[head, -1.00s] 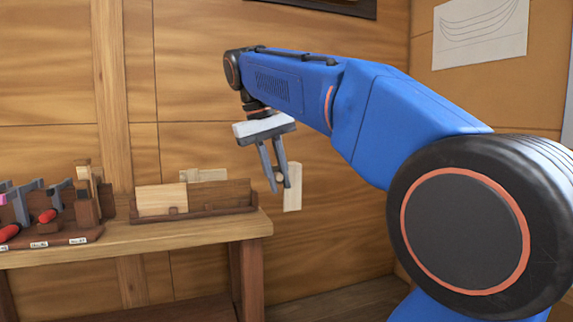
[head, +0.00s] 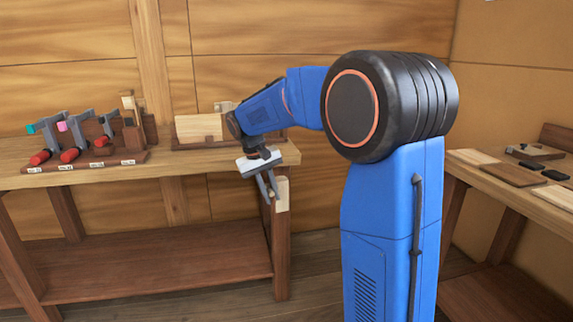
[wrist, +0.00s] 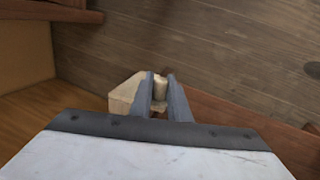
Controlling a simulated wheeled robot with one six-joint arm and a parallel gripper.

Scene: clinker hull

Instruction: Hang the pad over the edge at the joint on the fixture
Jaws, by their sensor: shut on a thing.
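My gripper (head: 269,190) points down and is shut on a pale wooden pad (head: 283,194). The pad hangs upright at the fingertips, in front of the right end of the left bench in the head view. In the wrist view the fingers (wrist: 160,88) close on a small round peg of the pad (wrist: 125,93), over the wooden floor. The pad is clear of other things as far as I can tell. I cannot make out the fixture or its joint in these views.
The left bench (head: 120,178) carries a rack of clamps with red handles (head: 85,165) and a holder with pale boards (head: 199,128). The right bench (head: 540,205) holds flat boards (head: 510,174) and small dark blocks (head: 556,175). Open floor lies between the benches.

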